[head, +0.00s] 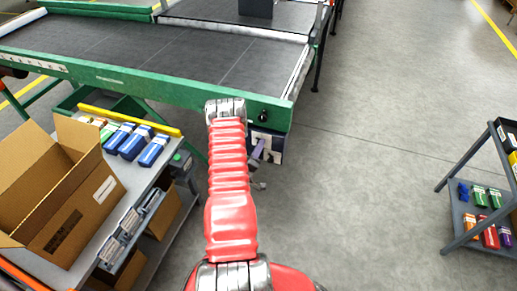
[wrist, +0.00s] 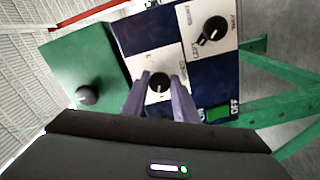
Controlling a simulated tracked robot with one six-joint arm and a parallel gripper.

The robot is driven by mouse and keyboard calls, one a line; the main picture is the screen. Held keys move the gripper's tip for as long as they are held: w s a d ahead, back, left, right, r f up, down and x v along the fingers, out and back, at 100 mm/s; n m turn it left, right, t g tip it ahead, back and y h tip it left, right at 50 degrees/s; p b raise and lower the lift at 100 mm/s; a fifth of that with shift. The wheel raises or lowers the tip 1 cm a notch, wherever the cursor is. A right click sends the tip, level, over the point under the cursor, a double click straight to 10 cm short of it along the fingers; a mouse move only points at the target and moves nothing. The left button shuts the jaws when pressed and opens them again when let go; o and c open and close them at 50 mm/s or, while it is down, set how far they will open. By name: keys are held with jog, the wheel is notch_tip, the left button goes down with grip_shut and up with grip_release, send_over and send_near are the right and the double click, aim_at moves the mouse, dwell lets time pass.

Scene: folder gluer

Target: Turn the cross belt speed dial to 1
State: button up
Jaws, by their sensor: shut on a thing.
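A control panel (wrist: 130,35) with dark blue and white plates shows in the wrist view, tilted in the picture. A black dial (wrist: 159,83) with a pale pointer mark sits on a white plate. The two grey-purple fingers of my gripper (wrist: 160,98) are shut on this dial, one on each side. Its label is too small and partly covered to read. A second black dial (wrist: 213,29) sits on the upper right plate, apart from my gripper. In the head view the panel (head: 276,148) hangs at the conveyor's near corner, partly hidden by my arm.
A black knob (wrist: 86,95) stands on the green side plate, left of the dials. A green switch (wrist: 218,114) marked OFF is at lower right. An open cardboard box (head: 95,190) stands on a bench at left. A cart (head: 480,215) is at right, with clear floor between.

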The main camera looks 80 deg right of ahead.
jog(key=shift+w+n, duration=0.2)
jog(key=shift+n, duration=1.2)
jog(key=shift+f, duration=0.1)
jog(key=o, duration=0.7)
jog(key=shift+c, duration=0.2)
jog(key=o, duration=0.4)
jog(key=shift+c, duration=0.2)
jog(key=shift+s, duration=0.1)
jog(key=shift+a, duration=0.1)
jog(key=w+a, duration=0.1)
jog(key=a, duration=1.2)
jog(key=shift+w+a, duration=0.15)
jog(key=shift+a, duration=0.15)
